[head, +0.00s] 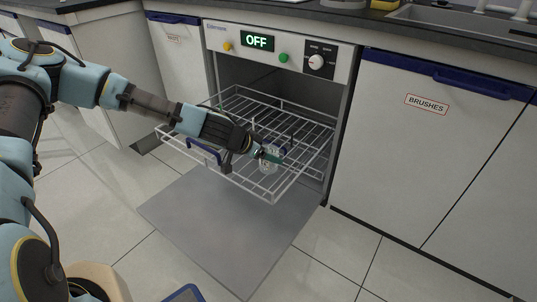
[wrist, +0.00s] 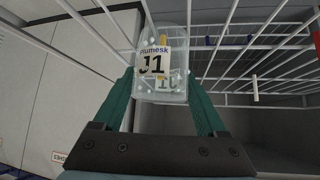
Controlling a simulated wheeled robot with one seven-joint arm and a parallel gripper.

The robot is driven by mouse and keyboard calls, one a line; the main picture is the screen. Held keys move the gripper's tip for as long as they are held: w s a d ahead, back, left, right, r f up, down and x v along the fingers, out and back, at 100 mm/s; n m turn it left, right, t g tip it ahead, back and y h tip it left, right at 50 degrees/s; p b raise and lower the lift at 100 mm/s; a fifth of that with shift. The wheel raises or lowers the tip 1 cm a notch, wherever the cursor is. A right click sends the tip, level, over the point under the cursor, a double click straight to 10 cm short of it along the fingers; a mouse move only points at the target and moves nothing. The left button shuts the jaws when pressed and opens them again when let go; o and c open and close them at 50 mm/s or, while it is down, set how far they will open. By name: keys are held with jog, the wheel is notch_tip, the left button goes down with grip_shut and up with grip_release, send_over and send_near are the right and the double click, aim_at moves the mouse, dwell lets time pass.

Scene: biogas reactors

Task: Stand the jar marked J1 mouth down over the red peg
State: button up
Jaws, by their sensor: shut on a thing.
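The clear jar marked J1 (wrist: 160,85) is between the two green fingers of my gripper (wrist: 161,92), which is shut on it. Its white label reads "J1" the right way up in the wrist view. In the head view the jar (head: 268,166) shows small and pale at my gripper (head: 268,156), over the front of the pulled-out wire rack (head: 228,178). I cannot tell which way its mouth points or whether it touches the rack. I cannot make out the red peg for certain in either view.
The washer's control panel (head: 270,48) shows "OFF" above the rack. Its grey door (head: 215,230) lies lowered under the rack. A blue handle (head: 203,152) is on the rack's front. A cupboard marked BRUSHES (head: 425,140) stands to the right. Open tiled floor lies in front.

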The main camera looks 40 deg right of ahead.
jog(key=shift+f, duration=0.1)
jog(key=o, duration=1.4)
jog(key=shift+f+b, duration=0.2)
jog(key=shift+b, duration=0.2)
jog(key=p+v, duration=0.2)
jog(key=v, duration=0.9)
jog(key=shift+w+d+r, duration=0.15)
jog(key=shift+d+r, duration=0.15)
jog(key=shift+d, duration=0.05)
